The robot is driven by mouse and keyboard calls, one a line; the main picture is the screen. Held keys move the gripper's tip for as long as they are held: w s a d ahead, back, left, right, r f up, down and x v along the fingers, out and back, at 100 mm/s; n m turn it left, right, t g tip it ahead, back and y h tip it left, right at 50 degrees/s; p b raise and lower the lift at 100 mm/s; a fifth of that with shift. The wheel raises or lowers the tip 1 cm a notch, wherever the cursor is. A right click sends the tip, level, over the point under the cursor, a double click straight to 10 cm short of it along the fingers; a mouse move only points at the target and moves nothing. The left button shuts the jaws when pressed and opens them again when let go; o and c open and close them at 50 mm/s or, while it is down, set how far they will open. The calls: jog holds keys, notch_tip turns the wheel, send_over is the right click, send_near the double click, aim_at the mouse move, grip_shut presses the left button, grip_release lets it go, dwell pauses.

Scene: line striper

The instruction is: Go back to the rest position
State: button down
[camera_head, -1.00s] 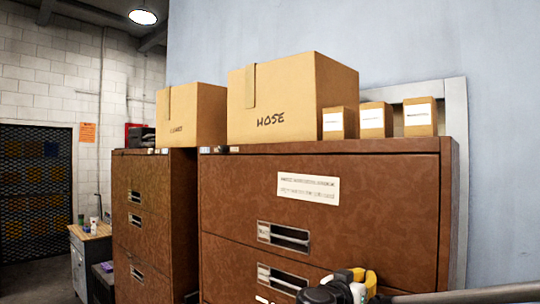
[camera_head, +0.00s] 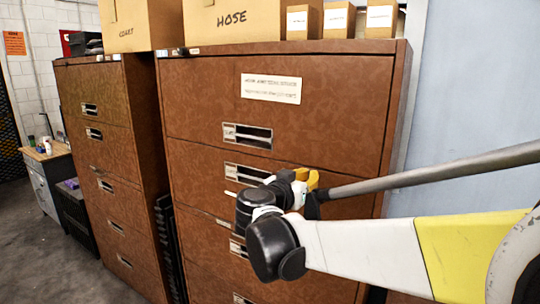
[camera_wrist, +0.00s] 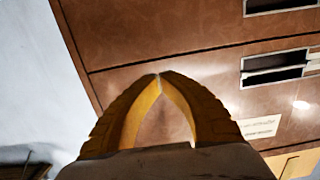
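My gripper (camera_head: 308,179) shows in the head view as a small yellow and black part in front of the right brown cabinet (camera_head: 290,115). In the wrist view my gripper (camera_wrist: 159,77) has its two yellow fingers curved together, with the tips meeting. Nothing is visible between them. The cabinet front (camera_wrist: 190,35) fills much of the wrist view behind the fingers, and the gripper looks apart from it. My white and yellow arm reaches in from the right of the head view.
A second brown cabinet (camera_head: 95,150) stands to the left. Cardboard boxes, including one marked HOSE (camera_head: 236,22), sit on the cabinet tops. A grey workbench (camera_head: 46,180) stands at the far left. Bare floor (camera_head: 55,265) shows at the lower left, and a blue-grey wall (camera_head: 455,115) at the right.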

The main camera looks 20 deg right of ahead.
jog(key=s+a+f+n+g+y+b, duration=0.2)
jog(key=s+a+f+n+y+b, duration=0.3)
jog(key=s+f, duration=0.85)
jog(key=s+a+f+n+y+b, duration=0.1)
jog(key=s+a+f+n+y, duration=0.2)
jog(key=a+f, duration=0.3)
jog(key=s+a+f+n+y+b, duration=0.1)
jog(key=s+a+f+n+y, duration=0.2)
jog(key=a+f+y, duration=0.3)
jog(key=shift+s+a, duration=0.6)
jog(key=shift+a, duration=0.3)
jog(key=shift+f, duration=0.1)
